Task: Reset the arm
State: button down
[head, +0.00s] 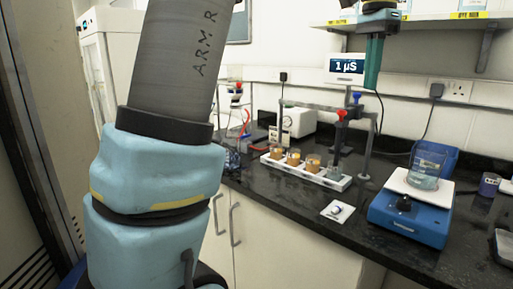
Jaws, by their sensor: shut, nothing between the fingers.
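My arm (160,130) fills the left part of the head view, with a grey upper link and light blue joint covers. It stands in front of the lab bench's left end and rises out of the top of the picture.
A dark bench top (285,201) carries a white rack (336,183) with several brown-filled vials and a blue device (424,218) with a beaker (428,166). A purple cup (489,184) stands at the right. A wall shelf (430,17) overhangs the bench.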

jog(key=w+a+f+n, duration=0.4)
jog(key=a+f+n, duration=0.2)
jog(key=a+f, duration=0.85)
jog(key=s+a+f+n, duration=0.3)
jog(key=s+a+f, duration=0.1)
jog(key=a+f, duration=0.3)
jog(key=s+a+f+n+t, duration=0.1)
jog(key=s+a+f+n, duration=0.3)
jog(key=a+f, duration=0.4)
jog(key=shift+s+a+t, duration=0.3)
jog(key=shift+a, duration=0.05)
